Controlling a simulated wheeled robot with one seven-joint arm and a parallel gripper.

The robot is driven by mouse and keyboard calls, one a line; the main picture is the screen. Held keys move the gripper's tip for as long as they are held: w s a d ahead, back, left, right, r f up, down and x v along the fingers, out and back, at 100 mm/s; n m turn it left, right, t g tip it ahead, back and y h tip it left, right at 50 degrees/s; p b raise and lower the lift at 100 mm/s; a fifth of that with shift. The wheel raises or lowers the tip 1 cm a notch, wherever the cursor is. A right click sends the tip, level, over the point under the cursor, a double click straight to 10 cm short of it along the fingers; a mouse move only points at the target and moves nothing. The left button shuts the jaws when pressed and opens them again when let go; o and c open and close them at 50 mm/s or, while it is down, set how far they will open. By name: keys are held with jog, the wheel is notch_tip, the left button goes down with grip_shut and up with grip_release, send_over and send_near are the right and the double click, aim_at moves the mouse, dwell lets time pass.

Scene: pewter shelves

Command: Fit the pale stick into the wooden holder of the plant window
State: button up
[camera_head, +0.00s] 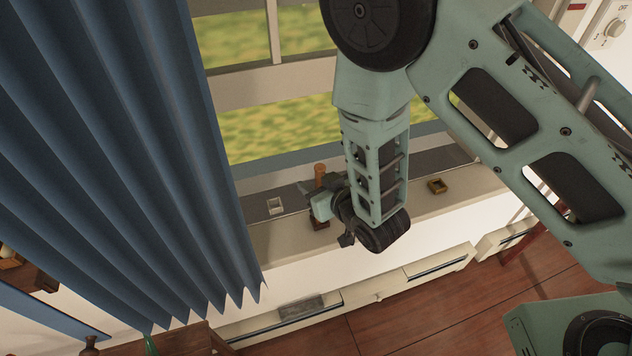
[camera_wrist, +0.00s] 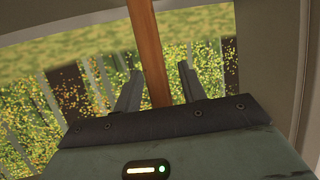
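One upright stick shows, orange-brown rather than pale (camera_head: 320,173), at the window sill in the head view. It also shows in the wrist view (camera_wrist: 147,45), running between my two fingers. My gripper (camera_head: 318,197) is at the stick. In the wrist view my gripper (camera_wrist: 159,80) has its fingers apart on either side of the stick, with a gap on the right. A dark brown holder (camera_head: 320,224) sits on the sill under the stick; my gripper hides where they meet. A yellowish-brown square holder (camera_head: 437,186) stands right of my arm, with a dark hollow.
A small white square holder (camera_head: 275,206) stands on the sill (camera_head: 262,235) left of my gripper. A blue curtain (camera_head: 130,130) hangs at the left. The window (camera_head: 265,130) is close behind. White drawers (camera_head: 375,297) are below the sill.

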jog(key=shift+r+p, duration=0.3)
jog(key=p+v, duration=0.4)
jog(key=v, duration=0.8)
jog(key=shift+f, duration=0.1)
